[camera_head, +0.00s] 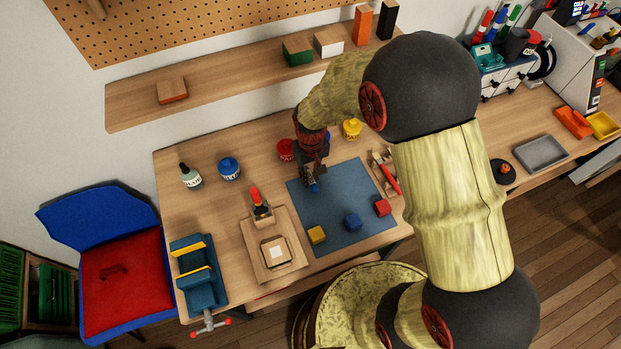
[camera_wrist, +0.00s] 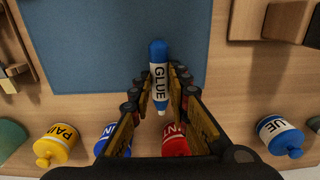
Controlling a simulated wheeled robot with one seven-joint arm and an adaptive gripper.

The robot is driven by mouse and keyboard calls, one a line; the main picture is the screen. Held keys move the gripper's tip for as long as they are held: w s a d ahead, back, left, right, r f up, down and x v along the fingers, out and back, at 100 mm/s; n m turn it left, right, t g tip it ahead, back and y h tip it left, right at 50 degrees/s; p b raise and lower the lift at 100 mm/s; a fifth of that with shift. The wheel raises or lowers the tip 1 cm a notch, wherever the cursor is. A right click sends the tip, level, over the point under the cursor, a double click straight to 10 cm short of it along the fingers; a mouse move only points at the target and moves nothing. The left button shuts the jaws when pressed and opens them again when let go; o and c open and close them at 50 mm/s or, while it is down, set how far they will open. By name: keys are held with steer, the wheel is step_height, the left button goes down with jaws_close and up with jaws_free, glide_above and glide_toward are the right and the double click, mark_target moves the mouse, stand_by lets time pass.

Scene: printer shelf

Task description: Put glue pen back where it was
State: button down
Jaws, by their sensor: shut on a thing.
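The glue pen (camera_wrist: 159,62) is a white tube with a blue cap and the word GLUE on it. It lies between the two fingers of my gripper (camera_wrist: 161,82) in the wrist view. My gripper (camera_head: 312,178) is shut on it over the far left part of the blue mat (camera_head: 335,228). In the head view only a small blue bit of the pen shows at the fingertips. I cannot tell whether the pen touches the mat.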

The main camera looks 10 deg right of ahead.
step_height(320, 180, down, 2)
steer(key=shift+f, duration=0.1)
steer(key=c, duration=1.7)
jaws_free()
